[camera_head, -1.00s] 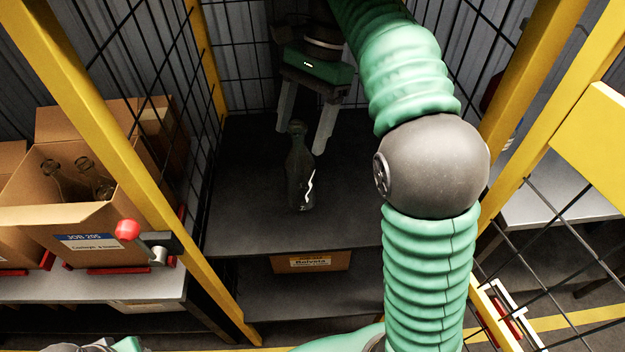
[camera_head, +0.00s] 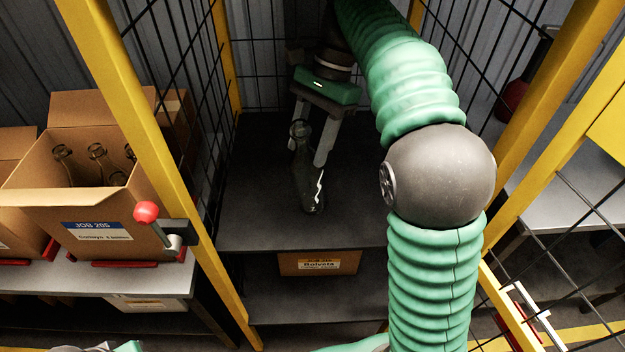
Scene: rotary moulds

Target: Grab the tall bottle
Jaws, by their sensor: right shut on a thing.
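The tall bottle (camera_head: 307,180) is clear dark glass and stands on the dark shelf (camera_head: 255,215) inside the mesh cage, leaning slightly with its neck to the left. My right gripper (camera_head: 308,150) reaches down from behind it, with one grey finger on each side of its neck. It is shut on the bottle. The base of the bottle appears at the shelf surface; I cannot tell whether it touches. Only a bit of my left arm shows at the bottom left edge, and its gripper is out of view.
A cardboard box (camera_head: 95,215) with several glass bottles stands on the left bench, beside a red-knobbed lever (camera_head: 146,211). Yellow posts (camera_head: 150,150) and black mesh close in both sides. A labelled box (camera_head: 318,263) sits under the shelf. The shelf around the bottle is clear.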

